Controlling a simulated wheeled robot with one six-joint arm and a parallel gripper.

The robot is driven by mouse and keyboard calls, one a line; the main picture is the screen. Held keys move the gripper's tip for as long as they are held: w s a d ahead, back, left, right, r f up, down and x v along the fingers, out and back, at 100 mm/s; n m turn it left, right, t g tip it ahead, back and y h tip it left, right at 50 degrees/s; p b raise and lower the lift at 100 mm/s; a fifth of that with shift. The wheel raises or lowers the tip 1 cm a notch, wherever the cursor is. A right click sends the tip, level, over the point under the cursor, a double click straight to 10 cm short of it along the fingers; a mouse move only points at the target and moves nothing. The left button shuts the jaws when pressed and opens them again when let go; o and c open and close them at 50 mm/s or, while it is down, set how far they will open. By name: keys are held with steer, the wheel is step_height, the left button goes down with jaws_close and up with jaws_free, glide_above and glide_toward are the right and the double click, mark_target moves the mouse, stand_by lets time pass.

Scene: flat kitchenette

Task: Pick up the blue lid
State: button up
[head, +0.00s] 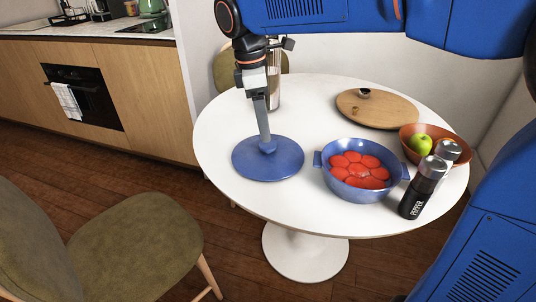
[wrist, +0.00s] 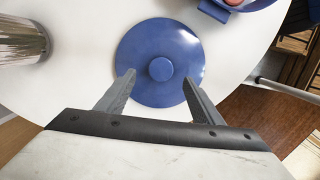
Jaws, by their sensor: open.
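The blue lid (head: 283,164) lies flat on the white round table, left of the blue pot, with its round knob on top. My gripper (head: 266,145) points down over the lid, its fingers close to the knob in the head view. In the wrist view the blue lid (wrist: 135,50) shows with its knob (wrist: 161,69) in the middle. The fingers of my gripper (wrist: 158,77) stand apart on the left and right of the knob, with nothing held. Whether they touch the lid cannot be told.
The blue pot (head: 362,196) with red slices stands right of the lid. Pepper (head: 412,204) and another shaker, a bowl (head: 407,133) with a green apple, and a wooden board (head: 400,112) are farther right. A glass container (head: 274,90) stands behind my gripper. The table's (head: 215,130) left side is clear.

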mark_target(268, 144)
steer(key=shift+d+f, duration=0.25)
steer(key=shift+f, duration=1.15)
steer(key=shift+d+f, duration=0.2)
steer(key=shift+f, duration=1.2)
jaws_close()
steer(key=shift+r, duration=0.1)
